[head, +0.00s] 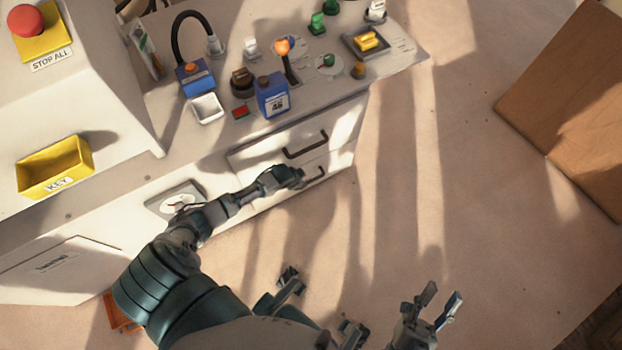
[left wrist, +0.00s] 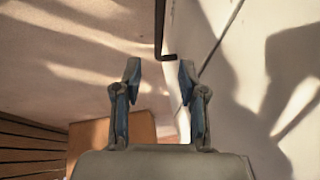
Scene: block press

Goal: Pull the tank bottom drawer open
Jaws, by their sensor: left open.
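The grey bench holds a bottom drawer (head: 325,181) below an upper drawer (head: 262,152); both look closed. The bottom drawer's dark handle (head: 316,174) shows just right of my left gripper (head: 298,178), partly hidden by it. The upper drawer's handle (head: 306,148) is above it. In the left wrist view my left gripper (left wrist: 160,72) is open and empty, its fingers spread. A dark bar handle (left wrist: 160,30) lies ahead of the gap between them, apart from the fingertips. My right gripper (head: 442,297) is open and empty over the floor.
A round gauge (head: 178,203) is on the bench front. A brown board (head: 570,110) stands at the right. The floor (head: 400,200) between is clear.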

